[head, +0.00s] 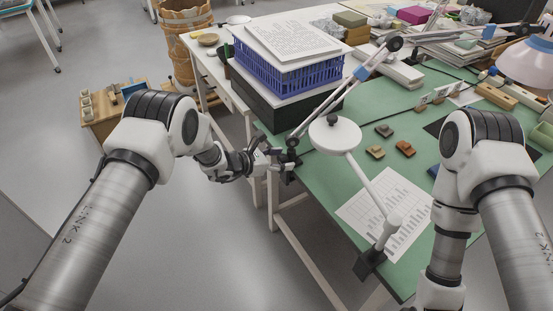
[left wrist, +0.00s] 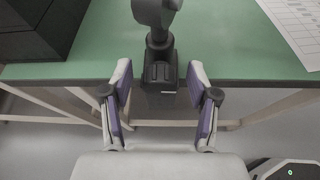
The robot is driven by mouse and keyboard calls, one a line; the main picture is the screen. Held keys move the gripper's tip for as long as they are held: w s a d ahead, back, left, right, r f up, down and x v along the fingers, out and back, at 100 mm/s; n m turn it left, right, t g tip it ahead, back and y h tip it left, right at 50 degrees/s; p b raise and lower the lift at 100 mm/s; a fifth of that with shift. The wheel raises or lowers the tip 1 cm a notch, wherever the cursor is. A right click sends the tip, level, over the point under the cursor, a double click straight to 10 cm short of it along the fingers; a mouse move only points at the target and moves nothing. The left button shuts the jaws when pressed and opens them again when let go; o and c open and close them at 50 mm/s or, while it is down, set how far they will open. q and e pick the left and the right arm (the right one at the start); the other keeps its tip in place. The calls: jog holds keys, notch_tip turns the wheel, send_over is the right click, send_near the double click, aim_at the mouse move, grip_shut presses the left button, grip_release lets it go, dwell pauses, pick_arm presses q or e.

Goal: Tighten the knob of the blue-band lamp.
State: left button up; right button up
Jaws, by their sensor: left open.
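The blue-band lamp has a grey arm with a blue band (head: 361,73), rising from a dark clamp (head: 290,158) at the table's near left edge. Its arm bends at a dark joint and runs right towards a pale shade (head: 528,62). My left gripper (head: 272,160) is open just off the table edge, facing the clamp. In the left wrist view, the clamp (left wrist: 160,74) stands centred between and beyond the open fingertips (left wrist: 160,82), apart from both. I cannot make out the knob clearly. My right arm is at the right, its gripper out of view.
A white-headed lamp (head: 335,135) on its own clamp (head: 370,262) stands close to the right. A blue crate (head: 290,72) on a black box (head: 280,105) sits behind the clamp. Sherds (head: 405,148) and a printed sheet (head: 385,212) lie on the green tabletop (head: 330,178).

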pick_arm(q)
jog(key=v, duration=1.1)
jog(key=shift+s+a+r, duration=0.15)
jog(key=shift+s+a, duration=0.1)
